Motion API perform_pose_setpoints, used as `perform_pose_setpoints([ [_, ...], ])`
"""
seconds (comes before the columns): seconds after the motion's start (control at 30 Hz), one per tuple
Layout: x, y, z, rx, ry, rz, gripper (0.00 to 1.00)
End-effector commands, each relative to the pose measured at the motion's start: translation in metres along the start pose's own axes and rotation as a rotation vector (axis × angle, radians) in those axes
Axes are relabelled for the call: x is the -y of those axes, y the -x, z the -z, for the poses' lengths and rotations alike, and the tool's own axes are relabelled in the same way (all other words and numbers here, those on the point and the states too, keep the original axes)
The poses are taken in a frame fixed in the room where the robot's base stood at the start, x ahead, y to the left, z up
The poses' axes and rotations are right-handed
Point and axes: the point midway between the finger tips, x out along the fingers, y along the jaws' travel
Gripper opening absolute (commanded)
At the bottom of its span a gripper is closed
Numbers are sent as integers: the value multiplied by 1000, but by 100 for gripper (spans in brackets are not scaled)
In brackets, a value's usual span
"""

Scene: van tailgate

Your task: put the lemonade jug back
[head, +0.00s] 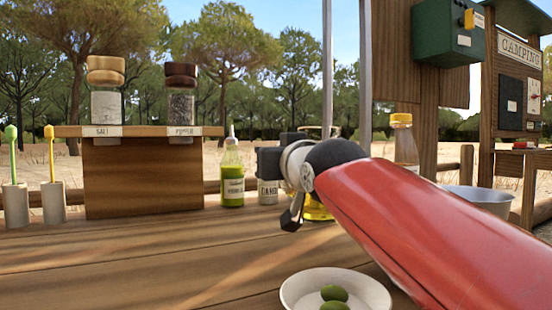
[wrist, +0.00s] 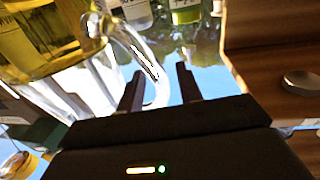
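The lemonade jug, clear glass with yellow liquid, stands on the wooden table behind my gripper in the head view; its lower part (head: 318,212) shows, and most of the rest is hidden by my arm. In the wrist view the jug (wrist: 40,42) fills the upper left, tilted in the picture. Its curved clear handle (wrist: 150,72) reaches between the two dark fingers of my gripper (wrist: 158,82). The fingers are apart, with a gap visible on the right of the handle. In the head view my gripper (head: 280,190) is partly hidden by its own wrist.
A wooden shelf (head: 140,178) holds salt (head: 106,100) and pepper (head: 180,105) grinders. A yellow-capped bottle (head: 402,145), metal bowl (head: 480,198) and olive bowl (head: 290,290) are near my arm. The left foreground is clear.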

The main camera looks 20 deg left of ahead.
Motion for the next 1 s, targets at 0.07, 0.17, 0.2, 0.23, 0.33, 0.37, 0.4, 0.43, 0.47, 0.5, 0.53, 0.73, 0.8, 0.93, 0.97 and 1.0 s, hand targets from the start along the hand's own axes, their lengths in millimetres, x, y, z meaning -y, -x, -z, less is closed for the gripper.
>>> perform_pose_setpoints([
  [0.07,0,12,0,-2,0,-1,36],
  [0.17,0,29,1,-3,2,-1,36],
  [0.2,0,36,0,-3,0,-1,36],
  [0.23,0,42,0,-3,1,-1,36],
  [0.33,1,56,0,-2,1,1,36],
  [0.37,1,59,0,-2,1,1,36],
  [0.4,1,63,0,-1,1,0,36],
  [0.43,0,65,0,-1,0,0,36],
  [0.47,0,67,0,-1,0,0,36],
  [0.5,0,69,0,-1,0,0,36],
  [0.53,0,70,0,-1,0,0,36],
  [0.73,0,70,0,0,0,0,36],
  [0.8,0,70,0,0,0,0,36],
  [0.93,0,70,1,0,0,0,36],
  [0.97,0,70,2,-1,0,0,36],
  [1.0,0,70,6,-1,0,0,36],
])
